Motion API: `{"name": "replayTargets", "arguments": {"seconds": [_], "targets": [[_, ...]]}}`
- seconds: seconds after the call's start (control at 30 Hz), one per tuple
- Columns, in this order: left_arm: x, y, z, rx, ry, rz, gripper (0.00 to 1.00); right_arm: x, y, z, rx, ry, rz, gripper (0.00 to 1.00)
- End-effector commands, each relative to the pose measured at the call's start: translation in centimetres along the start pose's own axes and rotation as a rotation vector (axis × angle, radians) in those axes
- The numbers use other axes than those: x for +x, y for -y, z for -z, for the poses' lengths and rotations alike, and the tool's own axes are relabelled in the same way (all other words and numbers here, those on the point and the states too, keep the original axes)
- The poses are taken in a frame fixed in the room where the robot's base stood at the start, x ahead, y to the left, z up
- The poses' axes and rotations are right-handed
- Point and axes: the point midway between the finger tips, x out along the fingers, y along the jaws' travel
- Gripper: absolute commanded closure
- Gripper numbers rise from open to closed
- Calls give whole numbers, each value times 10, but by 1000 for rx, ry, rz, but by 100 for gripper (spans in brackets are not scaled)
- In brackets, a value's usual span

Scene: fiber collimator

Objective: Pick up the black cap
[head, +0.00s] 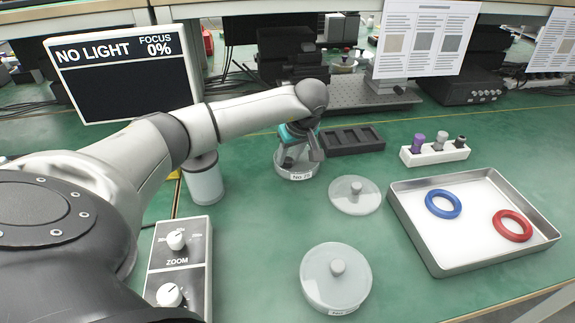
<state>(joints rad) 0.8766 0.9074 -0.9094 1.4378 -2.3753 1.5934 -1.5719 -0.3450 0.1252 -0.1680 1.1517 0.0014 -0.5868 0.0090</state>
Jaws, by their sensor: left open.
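My left gripper (298,155) is open and points down over the round clear dish (297,176), with its fingers at or inside the dish's rim. The wrist and fingers cover most of the inside of the dish. I cannot make out a black cap in there, nor whether the fingers touch anything. A small dark piece (460,142) stands at the right end of a white rack (435,154); I cannot tell whether it is a cap. My right gripper is not in view.
A loose clear lid (354,188) and a lidded round dish (336,282) are in front. A metal tray (404,220) holds a blue ring (443,192) and a red ring (512,213). A zoom box (180,262) is at left.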

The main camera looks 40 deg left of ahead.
Motion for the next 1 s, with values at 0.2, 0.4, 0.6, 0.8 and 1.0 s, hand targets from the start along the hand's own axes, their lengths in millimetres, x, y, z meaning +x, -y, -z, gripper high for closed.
{"name": "replayTargets", "arguments": {"seconds": [0.2, 0.4, 0.6, 0.8, 1.0], "targets": [[8, 0, 0, 0, 0, 0, 58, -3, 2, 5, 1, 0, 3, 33], [7, 0, 0, 0, 0, 0, 59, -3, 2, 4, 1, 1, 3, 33], [7, 0, 0, 0, 0, 0, 81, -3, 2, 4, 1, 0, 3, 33], [7, 0, 0, 0, 0, 0, 100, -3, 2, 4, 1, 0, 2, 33], [7, 0, 0, 0, -1, 0, 100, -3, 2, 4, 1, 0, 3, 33]]}}
